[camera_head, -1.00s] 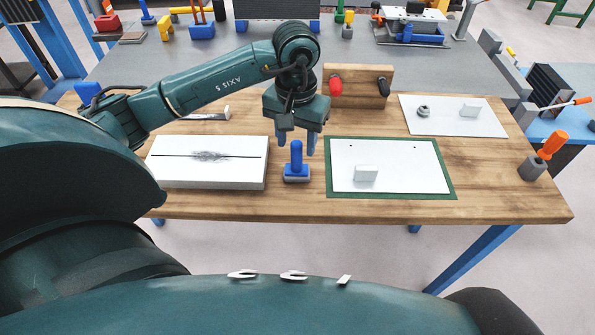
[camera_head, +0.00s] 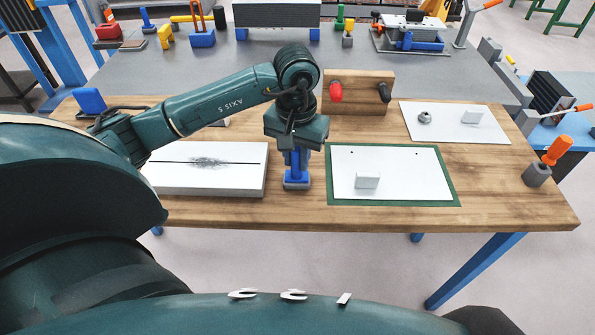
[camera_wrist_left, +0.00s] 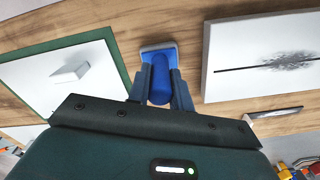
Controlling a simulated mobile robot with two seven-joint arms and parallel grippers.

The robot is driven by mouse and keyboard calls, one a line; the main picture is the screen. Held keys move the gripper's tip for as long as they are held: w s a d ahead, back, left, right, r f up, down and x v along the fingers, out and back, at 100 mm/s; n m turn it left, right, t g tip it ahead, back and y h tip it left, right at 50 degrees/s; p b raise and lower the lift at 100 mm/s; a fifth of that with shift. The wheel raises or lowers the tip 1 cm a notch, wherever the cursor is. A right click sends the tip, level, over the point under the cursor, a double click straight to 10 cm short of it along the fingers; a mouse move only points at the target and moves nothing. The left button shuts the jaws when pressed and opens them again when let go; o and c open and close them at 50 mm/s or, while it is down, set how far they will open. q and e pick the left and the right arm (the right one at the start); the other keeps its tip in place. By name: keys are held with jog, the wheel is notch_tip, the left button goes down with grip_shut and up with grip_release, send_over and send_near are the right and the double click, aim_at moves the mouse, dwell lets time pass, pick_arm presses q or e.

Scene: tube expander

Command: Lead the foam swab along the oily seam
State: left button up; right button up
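The foam swab (camera_head: 296,180), a blue upright handle on a blue block with a pale underside, stands on the wooden table. My left gripper (camera_head: 297,158) points down over it, its fingers on both sides of the handle. In the left wrist view the fingers (camera_wrist_left: 162,88) show no clear gap to the handle (camera_wrist_left: 160,84). The white slab (camera_head: 205,186) left of the swab carries the oily seam (camera_head: 208,161), a thin dark line with a grey smudge around its middle. The slab also shows in the left wrist view (camera_wrist_left: 225,88). My right gripper is not in view.
Right of the swab lies a green-edged white board (camera_head: 415,190) with a small white block (camera_head: 367,181). A wooden block with red and black handles (camera_head: 358,100) stands behind. Another white panel (camera_head: 455,125) lies back right. An orange-handled tool (camera_head: 556,150) stands at the right edge.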

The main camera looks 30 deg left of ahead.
pick_arm(q)
grip_shut()
jog(key=shift+r, duration=0.15)
